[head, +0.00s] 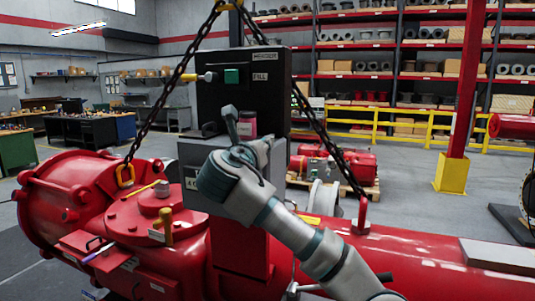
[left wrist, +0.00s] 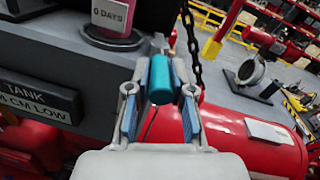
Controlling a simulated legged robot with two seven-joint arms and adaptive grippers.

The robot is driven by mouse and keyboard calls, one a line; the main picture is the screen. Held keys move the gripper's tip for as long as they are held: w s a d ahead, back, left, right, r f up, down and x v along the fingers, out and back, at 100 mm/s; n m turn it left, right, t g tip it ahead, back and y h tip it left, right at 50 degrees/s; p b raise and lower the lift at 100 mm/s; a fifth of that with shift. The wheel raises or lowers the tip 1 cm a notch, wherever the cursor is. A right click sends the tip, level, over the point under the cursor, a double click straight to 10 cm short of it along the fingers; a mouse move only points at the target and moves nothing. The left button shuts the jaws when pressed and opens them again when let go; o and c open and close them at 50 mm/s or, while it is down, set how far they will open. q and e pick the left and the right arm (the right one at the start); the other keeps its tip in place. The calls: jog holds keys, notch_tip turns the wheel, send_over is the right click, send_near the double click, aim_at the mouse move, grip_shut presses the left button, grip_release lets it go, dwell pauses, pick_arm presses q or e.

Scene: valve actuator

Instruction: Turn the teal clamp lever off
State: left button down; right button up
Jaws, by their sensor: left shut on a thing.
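In the left wrist view, the teal clamp lever (left wrist: 160,80) shows as a short teal cylinder between the two fingers of my left gripper (left wrist: 159,92). The gripper is shut on it, with a blue-lined finger on each side. The lever's base and pivot are hidden. In the head view, one grey and teal arm of mine comes in from the lower right and ends in front of the dark control box (head: 243,98). The lever cannot be made out clearly there. My right gripper is not in view.
A pink jar-like item (head: 247,125) stands close behind my wrist. It reads "0 DAYS" in the left wrist view (left wrist: 113,14), near a dark "TANK" sign (left wrist: 36,96). Lifting chains (head: 165,100) slope down on both sides of the box to the red actuator body (head: 440,262).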

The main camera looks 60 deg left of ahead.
pick_arm(q)
jog(key=shift+a+f+m+t+h, duration=0.15)
jog(key=shift+a+m+t+h, duration=0.05)
jog(key=shift+m+t+h, duration=0.25)
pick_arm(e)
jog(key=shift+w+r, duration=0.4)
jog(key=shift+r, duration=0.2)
pick_arm(q)
jog(key=c, duration=1.1)
grip_release()
jog(key=shift+o, duration=0.4)
jog(key=shift+w+a+f, duration=0.15)
jog(key=shift+w+a, duration=0.15)
jog(key=shift+w, duration=0.05)
jog(key=shift+a, duration=0.1)
jog(key=shift+s, duration=0.45)
jog(key=v, duration=1.1)
jog(key=shift+w+d, duration=0.2)
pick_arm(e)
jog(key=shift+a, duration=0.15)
